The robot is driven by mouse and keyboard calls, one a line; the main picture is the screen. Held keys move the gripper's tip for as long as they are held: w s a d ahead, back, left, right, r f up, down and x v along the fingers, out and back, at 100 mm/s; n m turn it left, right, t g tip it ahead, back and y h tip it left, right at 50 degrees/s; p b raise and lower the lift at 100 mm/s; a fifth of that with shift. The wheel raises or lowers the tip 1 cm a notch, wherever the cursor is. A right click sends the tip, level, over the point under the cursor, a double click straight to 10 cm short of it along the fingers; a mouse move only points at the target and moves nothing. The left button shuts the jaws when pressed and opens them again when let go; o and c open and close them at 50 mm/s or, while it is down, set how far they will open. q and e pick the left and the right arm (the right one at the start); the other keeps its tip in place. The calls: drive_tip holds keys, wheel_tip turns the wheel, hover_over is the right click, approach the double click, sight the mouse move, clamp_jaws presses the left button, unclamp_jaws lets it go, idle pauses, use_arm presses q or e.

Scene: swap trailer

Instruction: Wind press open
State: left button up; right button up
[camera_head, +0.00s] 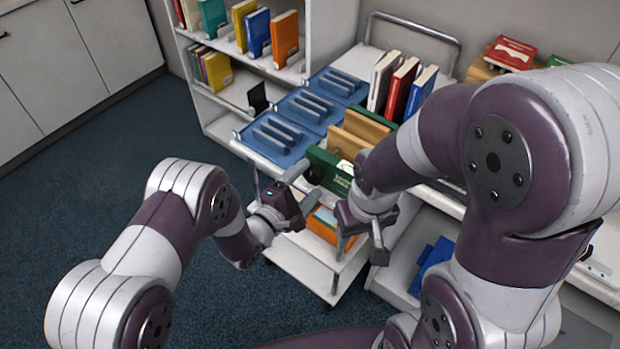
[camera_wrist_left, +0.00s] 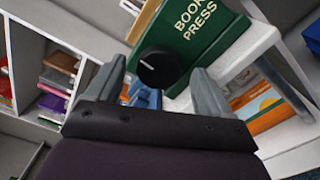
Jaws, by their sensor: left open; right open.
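The green book press (camera_head: 329,171) stands on the near end of the trolley, with wooden boards (camera_head: 352,136) behind its front plate. In the left wrist view its green face (camera_wrist_left: 212,38) reads "BOOK PRESS" and carries a round black knob (camera_wrist_left: 158,67) with a white mark. My left gripper (camera_head: 288,189) is open just in front of the press. In the left wrist view its two fingers (camera_wrist_left: 157,92) stand either side of the knob, which appears beyond the tips; I cannot tell whether they touch it. My right gripper (camera_head: 358,247) is open and empty, lower down near the trolley's shelf.
Blue trays (camera_head: 272,138) with slots lie on the trolley top, beside upright books (camera_head: 402,88). A white bookcase (camera_head: 330,25) stands behind. Red (camera_head: 511,53) and green books lie at right. Floor at left is clear.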

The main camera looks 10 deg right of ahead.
use_arm(q)
drive_tip(key=v, duration=1.1)
